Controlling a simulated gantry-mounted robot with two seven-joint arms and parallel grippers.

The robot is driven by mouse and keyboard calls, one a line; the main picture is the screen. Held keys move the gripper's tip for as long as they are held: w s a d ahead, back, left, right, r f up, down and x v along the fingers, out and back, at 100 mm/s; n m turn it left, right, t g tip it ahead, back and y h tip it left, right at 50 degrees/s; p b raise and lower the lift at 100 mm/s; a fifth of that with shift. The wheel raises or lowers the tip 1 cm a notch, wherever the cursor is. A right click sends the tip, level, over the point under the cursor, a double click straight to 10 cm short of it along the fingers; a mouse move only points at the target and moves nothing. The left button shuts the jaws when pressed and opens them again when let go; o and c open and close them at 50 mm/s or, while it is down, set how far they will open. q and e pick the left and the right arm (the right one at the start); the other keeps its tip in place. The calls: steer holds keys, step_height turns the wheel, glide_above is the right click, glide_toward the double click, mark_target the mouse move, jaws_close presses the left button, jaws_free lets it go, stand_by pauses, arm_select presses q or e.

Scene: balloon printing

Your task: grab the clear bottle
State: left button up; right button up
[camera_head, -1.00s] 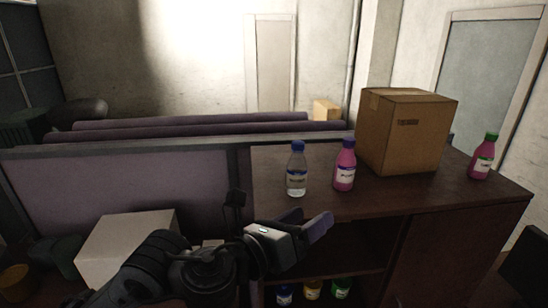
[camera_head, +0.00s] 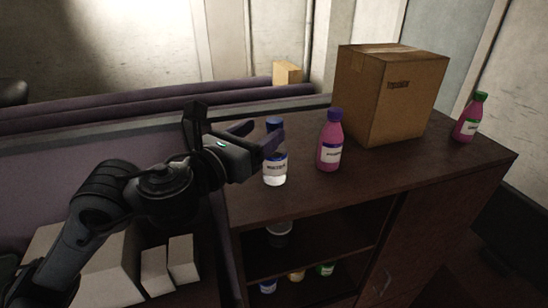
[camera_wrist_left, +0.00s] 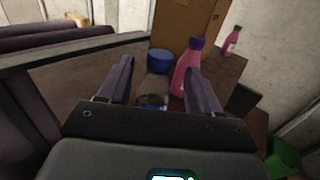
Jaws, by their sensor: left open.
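The clear bottle (camera_head: 275,172) with a blue cap and white label stands upright on the dark wooden cabinet top (camera_head: 370,185). My left gripper (camera_head: 261,134) is open at the bottle's upper part, and a finger hides some of it in the head view. In the left wrist view the clear bottle (camera_wrist_left: 152,90) shows between the two spread fingers, its blue cap just beyond the fingertips. I cannot tell whether a finger touches it. My right gripper is in neither view.
A pink bottle (camera_head: 330,145) with a purple cap stands close to the right of the clear one. A cardboard box (camera_head: 390,95) stands behind it. A pink bottle with a green cap (camera_head: 467,120) is at the far right. Several items sit on shelves below.

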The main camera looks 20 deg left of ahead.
mark_target(269, 125)
arm_select(q)
steer(key=shift+r+p+x, duration=0.2)
steer(key=shift+p+x, duration=0.4)
steer(key=shift+x, duration=2.15)
jaws_close()
